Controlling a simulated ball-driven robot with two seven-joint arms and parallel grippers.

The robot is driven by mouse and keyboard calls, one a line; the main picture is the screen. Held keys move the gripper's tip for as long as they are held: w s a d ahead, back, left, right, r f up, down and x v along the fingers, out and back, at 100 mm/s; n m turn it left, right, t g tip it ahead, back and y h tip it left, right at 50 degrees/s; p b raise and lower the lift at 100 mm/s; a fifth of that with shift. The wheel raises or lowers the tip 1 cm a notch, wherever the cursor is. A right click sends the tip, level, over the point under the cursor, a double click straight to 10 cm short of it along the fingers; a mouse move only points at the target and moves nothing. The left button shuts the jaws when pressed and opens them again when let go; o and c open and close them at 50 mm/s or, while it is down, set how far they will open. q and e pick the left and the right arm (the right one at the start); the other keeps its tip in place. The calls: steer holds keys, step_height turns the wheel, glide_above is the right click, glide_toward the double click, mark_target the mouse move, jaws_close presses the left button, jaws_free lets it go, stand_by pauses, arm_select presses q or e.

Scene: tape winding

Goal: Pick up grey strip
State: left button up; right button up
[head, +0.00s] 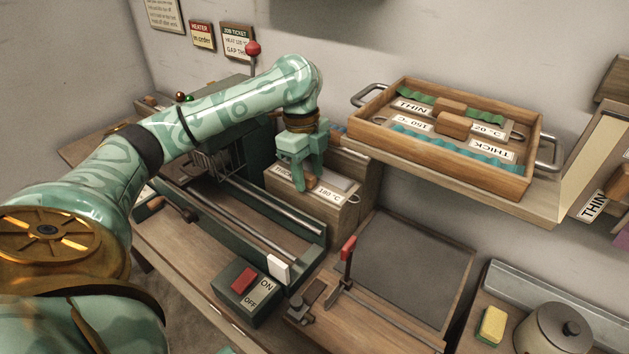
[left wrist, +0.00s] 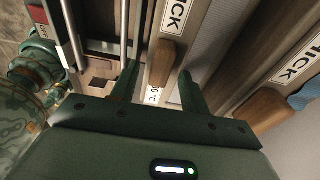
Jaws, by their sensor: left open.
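The grey strip (head: 338,181) lies on top of a wooden box (head: 330,208) beside the machine, with a wooden handle and labels reading THICK and 180 °C. In the left wrist view a grey ribbed band (left wrist: 217,38) lies right of the wooden handle (left wrist: 161,62). My left gripper (head: 308,183) is open, pointing down at the handle, and hides part of it. In the left wrist view my left gripper (left wrist: 158,88) has one finger on each side of the handle's near end. I cannot tell whether the fingers touch it. My right gripper is not in view.
A wooden tray (head: 394,144) with teal strips, handles and labels stands on the shelf at the right. The green machine (head: 250,222) with rails is left of the box. A dark plate (head: 412,262) and an ON/OFF switch box (head: 245,292) are in front.

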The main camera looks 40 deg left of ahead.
arm_select(q)
steer(key=shift+r, duration=0.15)
jaws_close()
